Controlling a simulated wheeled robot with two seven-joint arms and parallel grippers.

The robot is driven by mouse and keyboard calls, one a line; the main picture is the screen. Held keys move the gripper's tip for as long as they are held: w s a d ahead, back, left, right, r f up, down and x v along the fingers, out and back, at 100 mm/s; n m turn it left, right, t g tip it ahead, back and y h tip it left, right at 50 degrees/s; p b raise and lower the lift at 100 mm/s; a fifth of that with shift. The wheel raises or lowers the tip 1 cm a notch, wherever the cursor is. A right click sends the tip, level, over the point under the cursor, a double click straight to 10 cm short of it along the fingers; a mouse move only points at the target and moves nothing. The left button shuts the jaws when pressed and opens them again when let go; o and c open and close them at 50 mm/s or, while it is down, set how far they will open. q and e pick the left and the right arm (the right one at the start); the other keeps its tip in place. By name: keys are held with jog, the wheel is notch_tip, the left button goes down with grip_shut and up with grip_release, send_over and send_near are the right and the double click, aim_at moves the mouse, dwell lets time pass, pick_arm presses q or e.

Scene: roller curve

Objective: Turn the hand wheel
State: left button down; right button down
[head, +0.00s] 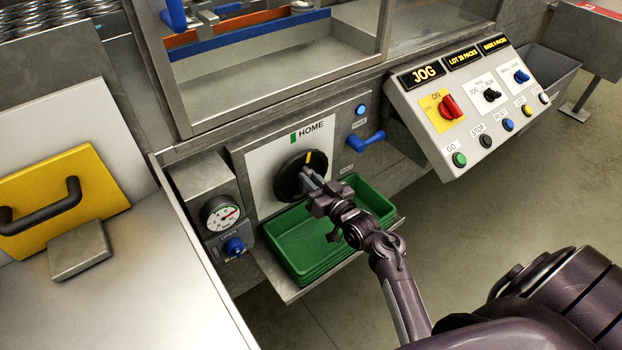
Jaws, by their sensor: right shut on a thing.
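The hand wheel (291,181) is a round black disc on a white plate marked HOME (262,162), on the machine's front. A yellow mark shows on its upper right edge, to the right of the green mark by the word HOME. My right gripper (308,179) reaches in from the lower right and is shut at the right side of the wheel, on its handle, which the fingers mostly hide. My left gripper is not in view.
Green trays (290,248) sit below the wheel, under my right wrist. A gauge (221,213) and blue knob (234,246) stand to the left. A blue lever (367,142) and the button panel (462,110) are to the right. A yellow plate with a black handle (62,200) is at far left.

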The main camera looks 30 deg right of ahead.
jog(key=n, duration=0.2)
jog(key=shift+a+n, duration=0.2)
jog(key=shift+n, duration=0.1)
jog(key=c, duration=1.4)
grip_release()
jog(key=shift+o, duration=0.2)
jog(key=shift+s, duration=0.1)
jog(key=s+d, duration=0.1)
jog(key=s, duration=0.6)
jog(key=shift+s, duration=0.3)
